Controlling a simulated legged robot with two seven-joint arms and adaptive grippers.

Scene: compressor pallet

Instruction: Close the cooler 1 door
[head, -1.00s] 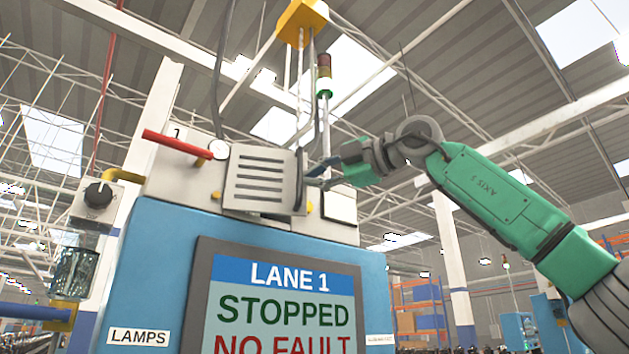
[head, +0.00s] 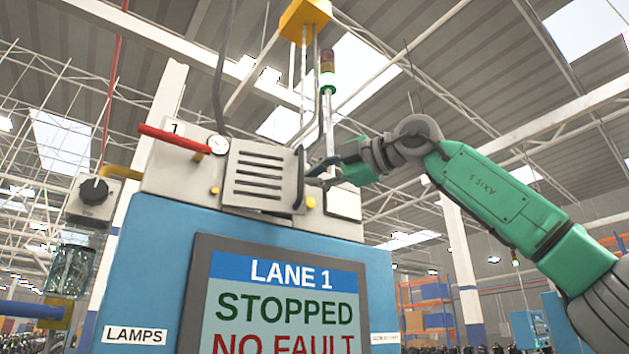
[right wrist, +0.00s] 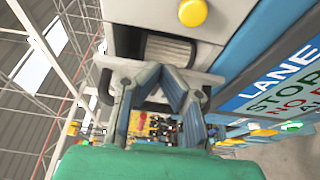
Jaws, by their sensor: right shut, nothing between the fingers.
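The cooler 1 door appears to be the grey louvred panel (head: 262,178) on the front of the pale box marked 1, above the blue cabinet. It stands out from the box face, so it looks partly open; how far is hard to tell. A dark upright strip or handle runs along its right edge. My right gripper (head: 318,178) is at that right edge, shut and empty. Whether it touches the door is unclear. In the right wrist view, the fingers (right wrist: 157,85) lie before a grey frame with a ribbed part. My left gripper is out of view.
The blue cabinet (head: 150,270) carries a screen (head: 283,310) reading LANE 1 STOPPED NO FAULT. A signal lamp stack (head: 327,68) rises behind. Space to the right looks open.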

